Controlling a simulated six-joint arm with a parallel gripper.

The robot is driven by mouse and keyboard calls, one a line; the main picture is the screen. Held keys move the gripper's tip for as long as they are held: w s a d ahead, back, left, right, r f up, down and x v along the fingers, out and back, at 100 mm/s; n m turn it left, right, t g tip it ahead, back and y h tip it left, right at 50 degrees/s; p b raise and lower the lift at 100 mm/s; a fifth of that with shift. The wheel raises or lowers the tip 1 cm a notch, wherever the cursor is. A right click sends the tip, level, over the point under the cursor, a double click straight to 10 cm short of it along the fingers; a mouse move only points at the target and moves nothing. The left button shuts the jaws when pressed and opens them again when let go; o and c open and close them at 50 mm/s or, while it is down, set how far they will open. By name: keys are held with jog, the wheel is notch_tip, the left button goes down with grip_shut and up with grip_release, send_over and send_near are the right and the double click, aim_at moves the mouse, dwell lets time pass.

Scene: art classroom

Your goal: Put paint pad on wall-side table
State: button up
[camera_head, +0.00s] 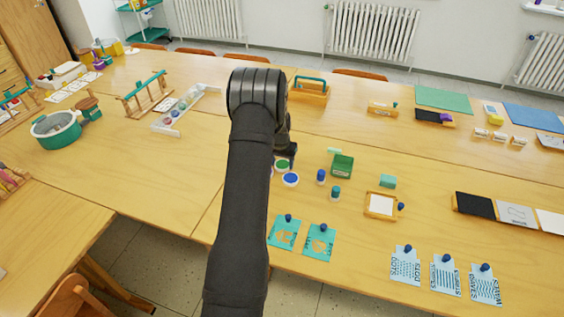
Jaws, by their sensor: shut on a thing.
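My arm comes up from the bottom centre, and its wrist hides most of my gripper (290,154). One dark fingertip shows at the right of the wrist, right by a round white paint pad with a green face (283,165). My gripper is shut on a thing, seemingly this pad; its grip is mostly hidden. A blue paint pad (290,180) is just below, and a purple edge shows beside my arm. The wall-side table (346,99) runs along the back, before the radiators.
A green box (342,165), small bottles (321,176) and a framed white pad (381,205) stand to the right. An orange-wood caddy (310,91) and a green mat (443,99) are on the wall-side table.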

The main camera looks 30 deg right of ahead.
aim_at(283, 164)
jog(key=o, duration=1)
jog(key=shift+o, duration=0.2)
notch_tip(283, 164, up, 12)
jog(key=s+a, duration=0.1)
jog(key=shift+a, duration=0.15)
jog(key=shift+s, duration=0.1)
jog(key=f, duration=0.4)
jog(key=d+f, duration=0.1)
jog(key=f, duration=0.3)
jog(key=w+f, duration=0.1)
jog(key=f, duration=0.3)
jog(key=shift+w+d+f, duration=0.1)
jog(key=shift+d+f, duration=0.05)
notch_tip(283, 164, up, 3)
jog(key=shift+f, duration=0.15)
jog(key=shift+r, duration=0.7)
